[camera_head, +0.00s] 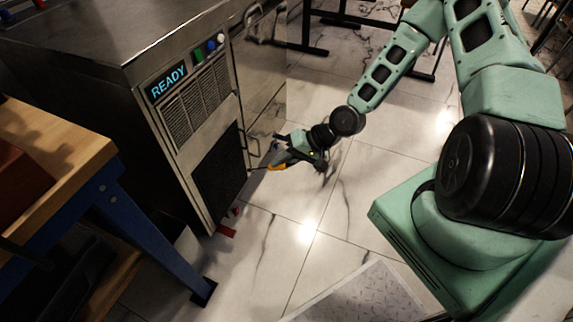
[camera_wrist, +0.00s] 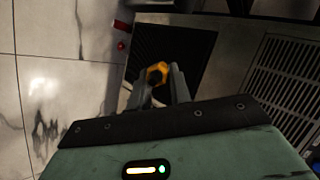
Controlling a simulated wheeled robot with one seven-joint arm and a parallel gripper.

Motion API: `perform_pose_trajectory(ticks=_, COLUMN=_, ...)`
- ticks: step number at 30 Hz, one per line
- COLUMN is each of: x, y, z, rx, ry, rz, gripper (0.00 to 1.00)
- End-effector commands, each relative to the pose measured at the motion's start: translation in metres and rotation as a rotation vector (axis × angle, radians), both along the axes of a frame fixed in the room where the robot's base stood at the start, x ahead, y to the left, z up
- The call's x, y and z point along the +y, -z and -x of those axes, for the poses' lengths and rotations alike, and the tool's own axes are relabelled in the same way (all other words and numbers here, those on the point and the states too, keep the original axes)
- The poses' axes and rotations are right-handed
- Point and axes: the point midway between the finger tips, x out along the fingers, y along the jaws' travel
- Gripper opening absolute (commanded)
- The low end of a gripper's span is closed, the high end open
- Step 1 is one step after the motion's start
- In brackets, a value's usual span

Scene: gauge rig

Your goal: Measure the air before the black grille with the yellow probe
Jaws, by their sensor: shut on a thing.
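The black grille (camera_head: 220,176) is a dark panel low on the front of a steel cabinet. It also shows in the wrist view (camera_wrist: 190,50), beyond my fingers. My gripper (camera_head: 279,163) is in front of the cabinet, to the right of the black grille in the head view. It is shut on the yellow probe (camera_wrist: 157,72), whose yellow body shows between the fingertips. The yellow also shows in the head view (camera_head: 277,167). A thin dark tip seems to point from it toward the grille. I cannot tell the gap between tip and grille.
The steel cabinet (camera_head: 130,30) has a display reading READY (camera_head: 168,82), coloured buttons (camera_head: 210,46) and a grey slatted vent (camera_head: 193,108) above the grille. A wooden bench (camera_head: 50,165) with a blue leg (camera_head: 150,235) stands at left. Open marble floor (camera_head: 300,205) lies right.

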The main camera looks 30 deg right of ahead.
Motion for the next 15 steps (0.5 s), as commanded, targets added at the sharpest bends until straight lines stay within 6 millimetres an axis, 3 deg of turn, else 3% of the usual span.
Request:
perform_pose_trajectory(ticks=3, x=0.008, y=0.015, z=-0.011, rx=-0.002, ry=-0.002, rz=0.001, gripper=0.0)
perform_pose_trajectory(ticks=15, x=0.034, y=0.045, z=-0.046, rx=-0.001, ry=-0.001, rz=0.001, gripper=0.0)
